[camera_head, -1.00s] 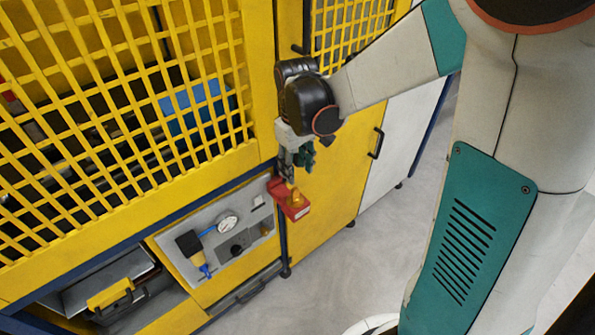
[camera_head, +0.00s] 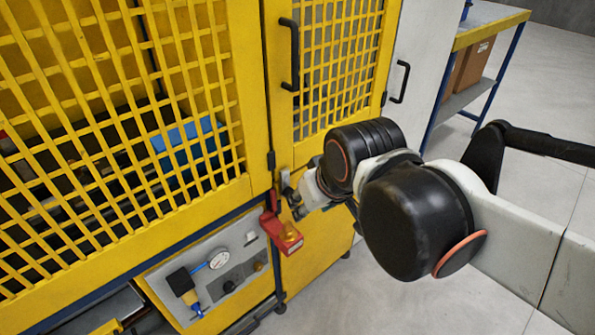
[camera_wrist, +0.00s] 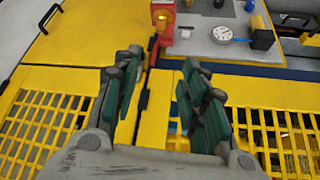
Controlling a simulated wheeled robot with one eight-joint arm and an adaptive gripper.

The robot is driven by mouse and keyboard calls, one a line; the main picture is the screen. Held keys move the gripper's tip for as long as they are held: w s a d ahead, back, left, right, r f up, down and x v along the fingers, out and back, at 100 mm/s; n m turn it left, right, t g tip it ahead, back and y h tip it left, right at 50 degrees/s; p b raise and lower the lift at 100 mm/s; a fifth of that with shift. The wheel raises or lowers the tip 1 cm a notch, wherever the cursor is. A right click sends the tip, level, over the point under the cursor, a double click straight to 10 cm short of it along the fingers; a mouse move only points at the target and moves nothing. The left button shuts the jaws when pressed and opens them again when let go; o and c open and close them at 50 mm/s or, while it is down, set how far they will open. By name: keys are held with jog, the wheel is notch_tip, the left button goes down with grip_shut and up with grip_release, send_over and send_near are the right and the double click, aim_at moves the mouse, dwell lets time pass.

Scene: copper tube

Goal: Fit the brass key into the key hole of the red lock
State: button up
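The red lock (camera_head: 270,224) hangs at the seam between the yellow panels, and it also shows at the top of the wrist view (camera_wrist: 165,37). A small brass-coloured piece (camera_head: 291,234) shows on its red body, and it appears in the wrist view (camera_wrist: 161,17). I cannot tell whether this is the brass key or how deep it sits. The key hole is not visible. My gripper (camera_head: 292,198) is near the lock's upper part, coming from the right. In the wrist view my gripper (camera_wrist: 161,60) is open, with nothing between its fingers and the lock beyond the tips.
Yellow mesh doors (camera_head: 120,120) stand behind and left of the lock. A black door handle (camera_head: 288,55) sticks out above my gripper. Open floor (camera_head: 365,290) lies to the right.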

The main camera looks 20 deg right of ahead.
jog(key=shift+s+r+t, duration=0.1)
jog(key=shift+s+t, duration=0.4)
jog(key=shift+s, duration=0.4)
jog(key=shift+c, duration=0.3)
dwell(0.5)
